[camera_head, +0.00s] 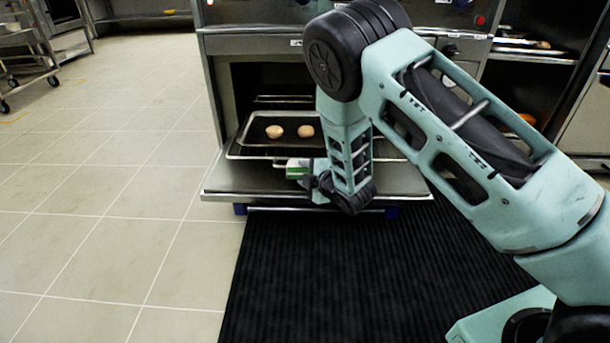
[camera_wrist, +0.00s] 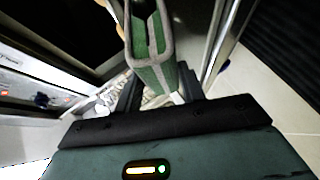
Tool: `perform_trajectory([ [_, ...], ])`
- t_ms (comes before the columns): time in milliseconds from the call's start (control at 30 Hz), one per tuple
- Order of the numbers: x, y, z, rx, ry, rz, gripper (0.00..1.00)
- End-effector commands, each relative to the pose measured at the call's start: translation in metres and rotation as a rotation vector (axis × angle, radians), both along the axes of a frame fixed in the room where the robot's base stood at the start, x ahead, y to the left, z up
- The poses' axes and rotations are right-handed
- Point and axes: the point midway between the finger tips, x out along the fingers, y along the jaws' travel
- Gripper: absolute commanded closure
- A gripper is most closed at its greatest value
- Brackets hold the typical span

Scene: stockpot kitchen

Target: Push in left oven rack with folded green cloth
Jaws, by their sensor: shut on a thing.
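The folded green cloth with grey edging (camera_wrist: 150,50) is between my gripper's fingers (camera_wrist: 160,92) in the wrist view, and my gripper is shut on it. In the head view a small part of the green cloth (camera_head: 299,168) shows beside my gripper (camera_head: 312,180), at the front of the oven rack. The left oven rack (camera_head: 236,148) holds a dark tray with two round pale buns (camera_head: 290,131) and sticks out of the oven above the lowered door. My forearm hides the right part of the rack. Whether the cloth touches the rack's front edge I cannot tell.
The oven door (camera_head: 225,185) lies open and flat below the rack. A black ribbed mat (camera_head: 320,270) covers the floor in front. Tiled floor (camera_head: 110,190) at left is clear. A wheeled metal cart (camera_head: 25,45) stands far left, and shelves are at right.

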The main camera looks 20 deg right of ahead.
Motion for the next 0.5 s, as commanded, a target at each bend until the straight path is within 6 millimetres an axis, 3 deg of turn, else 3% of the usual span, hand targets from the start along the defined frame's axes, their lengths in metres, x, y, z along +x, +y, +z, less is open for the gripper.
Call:
perform_trajectory([
  [500, 0.005, -0.0017, -0.0018, -0.001, -0.001, 0.0, 0.9],
])
